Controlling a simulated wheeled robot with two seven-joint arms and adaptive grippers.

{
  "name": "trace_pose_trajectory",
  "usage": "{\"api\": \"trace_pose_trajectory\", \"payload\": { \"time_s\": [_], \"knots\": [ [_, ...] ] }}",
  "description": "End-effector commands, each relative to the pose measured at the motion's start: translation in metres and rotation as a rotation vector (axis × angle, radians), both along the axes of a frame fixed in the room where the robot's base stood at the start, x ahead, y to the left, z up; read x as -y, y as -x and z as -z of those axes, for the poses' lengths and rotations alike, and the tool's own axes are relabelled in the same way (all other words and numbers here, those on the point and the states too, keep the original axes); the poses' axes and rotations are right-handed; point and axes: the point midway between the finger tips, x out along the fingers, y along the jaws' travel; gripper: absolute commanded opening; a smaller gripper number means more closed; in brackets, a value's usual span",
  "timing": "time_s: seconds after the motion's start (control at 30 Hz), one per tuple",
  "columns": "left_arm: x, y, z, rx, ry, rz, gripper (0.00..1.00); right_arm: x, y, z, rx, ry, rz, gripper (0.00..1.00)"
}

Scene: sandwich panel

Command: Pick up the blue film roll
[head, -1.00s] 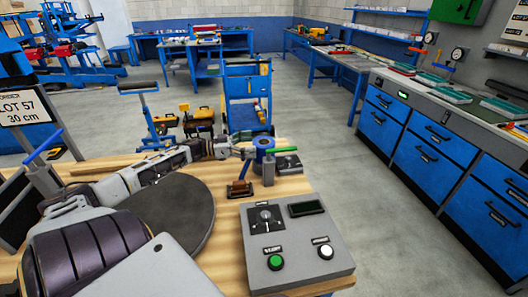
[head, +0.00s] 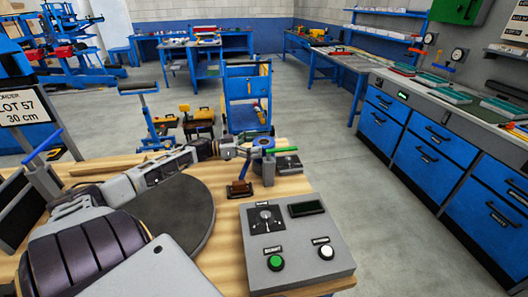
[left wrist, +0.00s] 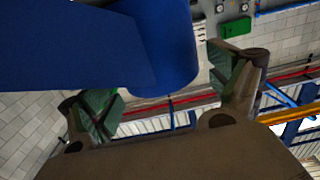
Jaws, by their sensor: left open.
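In the left wrist view a large blue cylindrical shape, apparently the roll (left wrist: 165,45), fills the upper left and reaches between the two open, green-padded fingers (left wrist: 165,100). I cannot tell whether either finger touches it. My right gripper is not in view.
A grey control box (head: 318,262) with a green and a white button stands at the table's front right. A small brown item (head: 239,189) and a dark grey device (head: 288,164) lie near the post. A dark round disc (head: 190,220) sits under my left arm.

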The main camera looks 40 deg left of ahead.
Motion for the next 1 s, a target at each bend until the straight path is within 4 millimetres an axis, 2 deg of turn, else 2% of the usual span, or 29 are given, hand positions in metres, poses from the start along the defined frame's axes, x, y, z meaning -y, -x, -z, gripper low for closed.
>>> {"api": "trace_pose_trajectory", "payload": {
  "time_s": [0.37,0.6,1.0],
  "knots": [
    [0.012,-0.016,0.003,0.002,0.0,0.0,0.9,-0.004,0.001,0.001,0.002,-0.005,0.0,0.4],
    [0.02,-0.025,0.003,0.001,0.001,0.001,0.9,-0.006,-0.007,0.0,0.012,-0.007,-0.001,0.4],
    [0.021,-0.027,0.003,0.0,0.0,0.001,0.9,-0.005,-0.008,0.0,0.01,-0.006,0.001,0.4]
  ]
}}
